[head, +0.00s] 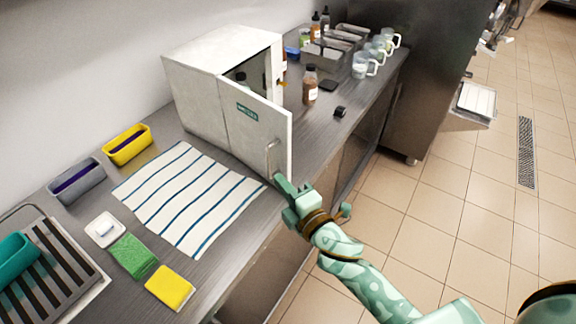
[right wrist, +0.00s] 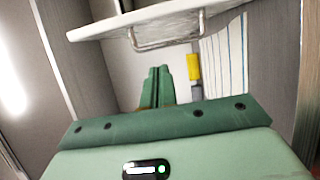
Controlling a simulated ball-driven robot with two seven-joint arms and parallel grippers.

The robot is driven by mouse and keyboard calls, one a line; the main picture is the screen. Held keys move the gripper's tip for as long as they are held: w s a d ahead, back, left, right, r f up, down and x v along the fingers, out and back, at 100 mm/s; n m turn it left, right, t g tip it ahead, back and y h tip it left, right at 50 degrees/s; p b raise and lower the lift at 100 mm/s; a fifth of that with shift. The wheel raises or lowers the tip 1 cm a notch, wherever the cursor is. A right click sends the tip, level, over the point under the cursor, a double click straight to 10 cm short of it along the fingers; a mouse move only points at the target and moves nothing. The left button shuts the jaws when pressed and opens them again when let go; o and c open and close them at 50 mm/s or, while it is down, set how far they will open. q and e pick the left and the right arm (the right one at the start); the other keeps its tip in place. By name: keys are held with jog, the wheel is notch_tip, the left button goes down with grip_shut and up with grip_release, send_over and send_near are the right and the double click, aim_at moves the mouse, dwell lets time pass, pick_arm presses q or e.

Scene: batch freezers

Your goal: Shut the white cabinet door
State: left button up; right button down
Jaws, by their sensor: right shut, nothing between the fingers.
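The white cabinet (head: 195,90) stands on the steel counter against the wall. Its door (head: 257,128) is part open, swung out toward the front, with dark bottles partly visible inside. The door's metal handle (head: 270,157) is near its free edge; the door (right wrist: 150,24) and handle (right wrist: 166,42) also show in the right wrist view. My right gripper (head: 281,183) is just below the door's free lower corner, by the counter's front edge. Its fingers (right wrist: 157,75) are shut and empty, close to the handle; I cannot tell whether they touch the door. My left gripper is not in view.
A striped towel (head: 188,196), green sponge (head: 133,257) and yellow sponge (head: 170,288) lie left of the door. A brown bottle (head: 310,87) and a small black item (head: 340,112) stand right of it. Jugs (head: 364,65) and trays are farther back.

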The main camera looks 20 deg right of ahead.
aim_at(289, 166)
jog(key=shift+w+d, duration=0.5)
jog(key=shift+w, duration=0.35)
jog(key=shift+w+d, duration=0.45)
jog(key=shift+w, duration=0.4)
jog(key=shift+w+d, duration=0.5)
jog(key=shift+w, duration=0.35)
jog(key=shift+d, duration=0.1)
